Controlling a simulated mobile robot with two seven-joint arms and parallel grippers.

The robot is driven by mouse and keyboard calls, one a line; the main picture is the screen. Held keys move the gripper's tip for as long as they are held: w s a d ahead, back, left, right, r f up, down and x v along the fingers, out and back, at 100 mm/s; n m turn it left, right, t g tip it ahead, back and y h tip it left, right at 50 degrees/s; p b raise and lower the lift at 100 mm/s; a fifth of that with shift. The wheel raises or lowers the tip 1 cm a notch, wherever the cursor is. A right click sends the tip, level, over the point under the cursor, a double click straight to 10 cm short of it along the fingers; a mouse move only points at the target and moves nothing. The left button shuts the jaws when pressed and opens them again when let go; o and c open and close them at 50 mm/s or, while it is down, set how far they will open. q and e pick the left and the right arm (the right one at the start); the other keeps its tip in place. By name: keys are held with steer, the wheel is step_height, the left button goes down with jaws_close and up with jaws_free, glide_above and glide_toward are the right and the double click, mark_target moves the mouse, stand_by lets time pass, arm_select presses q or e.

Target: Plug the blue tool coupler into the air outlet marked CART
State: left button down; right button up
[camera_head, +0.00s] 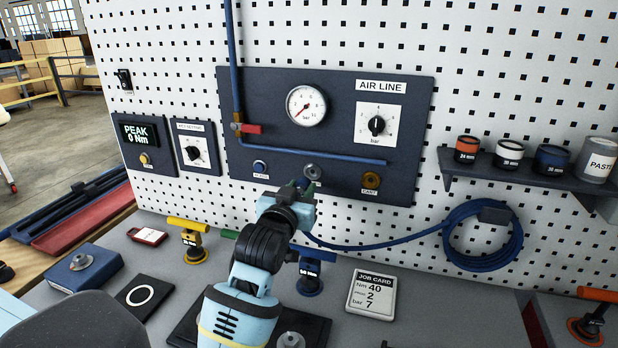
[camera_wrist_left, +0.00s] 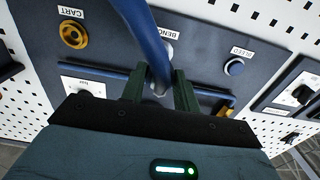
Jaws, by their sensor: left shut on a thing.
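My left gripper (camera_head: 308,188) is at the panel (camera_head: 290,105), just in front of the grey outlet marked BENCH. In the left wrist view its green fingers (camera_wrist_left: 159,88) are shut on the blue tool coupler (camera_wrist_left: 158,76) at the end of the blue hose (camera_wrist_left: 146,32). The coupler is mostly hidden in the head view. It points at the BENCH outlet (camera_wrist_left: 168,50); I cannot tell whether they touch. The brass outlet marked CART (camera_head: 371,180) is empty, right of the gripper; it also shows at the upper left of the left wrist view (camera_wrist_left: 73,34). My right gripper is not in view.
The hose (camera_head: 375,246) runs right to a coil (camera_head: 483,236) on the pegboard. A blue BLEED button (camera_head: 259,166) is left of BENCH. A blue pipe (camera_head: 310,150) crosses above the outlets. A job card (camera_head: 372,293) and upright tools, one yellow (camera_head: 190,240), occupy the bench below.

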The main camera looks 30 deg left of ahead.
arm_select(q)
steer(key=shift+s+d, duration=0.15)
steer(key=shift+s, duration=0.4)
stand_by(0.4)
